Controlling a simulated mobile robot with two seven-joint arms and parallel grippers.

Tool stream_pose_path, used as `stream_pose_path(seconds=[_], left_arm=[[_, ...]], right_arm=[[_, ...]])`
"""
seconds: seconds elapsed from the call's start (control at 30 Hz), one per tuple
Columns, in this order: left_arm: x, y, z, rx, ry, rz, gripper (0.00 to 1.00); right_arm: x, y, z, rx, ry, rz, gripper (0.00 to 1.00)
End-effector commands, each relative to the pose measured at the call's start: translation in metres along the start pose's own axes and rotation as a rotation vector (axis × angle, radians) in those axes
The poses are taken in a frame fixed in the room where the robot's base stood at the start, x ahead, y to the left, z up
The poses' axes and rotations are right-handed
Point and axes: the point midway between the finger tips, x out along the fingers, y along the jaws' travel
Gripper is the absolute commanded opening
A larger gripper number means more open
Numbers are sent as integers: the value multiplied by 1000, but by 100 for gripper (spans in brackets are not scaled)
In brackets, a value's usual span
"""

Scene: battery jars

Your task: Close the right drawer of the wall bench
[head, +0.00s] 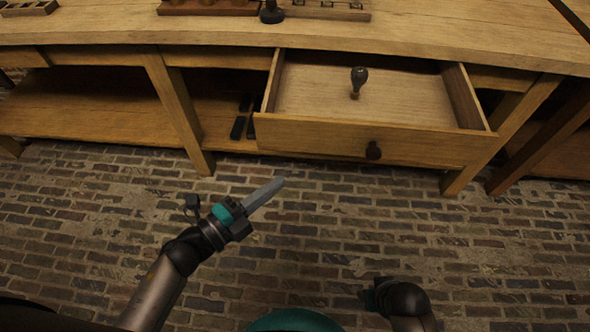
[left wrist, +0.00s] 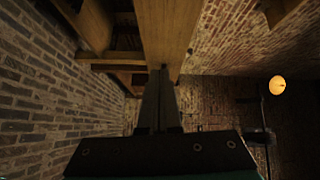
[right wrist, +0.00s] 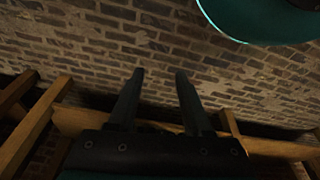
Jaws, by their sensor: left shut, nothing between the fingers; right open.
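The right drawer (head: 375,137) of the wall bench (head: 420,50) is pulled out, with its dark round knob (head: 373,150) on the front. A dark-handled tool (head: 358,82) is inside the drawer. My left gripper (head: 279,182) is shut and empty, in front of and below the drawer's left front corner, and apart from it in the head view. Its closed fingers also show in the left wrist view (left wrist: 160,75). My right gripper (right wrist: 160,75) is open and empty in the right wrist view. In the head view its fingers cannot be made out, low and right of centre.
Bench legs (head: 180,110) stand to the left and right of the drawer. Dark blocks (head: 241,118) lie on the lower shelf (head: 90,112). Wooden racks (head: 208,7) sit on the bench top. The brick floor (head: 330,230) before the bench looks clear.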

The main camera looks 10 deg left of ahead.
Motion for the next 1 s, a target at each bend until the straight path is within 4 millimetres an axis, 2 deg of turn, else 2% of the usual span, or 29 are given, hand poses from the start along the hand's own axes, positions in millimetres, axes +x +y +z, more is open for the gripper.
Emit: stream_pose_path(seconds=[0.13, 0.33, 0.77, 1.0], left_arm=[[2, -5, -12, 105, 70, -24, 0], [16, -10, -16, 125, 84, -32, 0], [105, -12, -22, 122, 82, -33, 0], [126, -13, -3, 123, 80, -29, 0]], right_arm=[[0, 1, -5, 1, 9, 2, 50], [-6, 1, -9, 2, 18, 2, 50], [-31, 2, -29, 4, 65, 5, 50], [-50, 3, -39, 5, 95, 6, 50]])
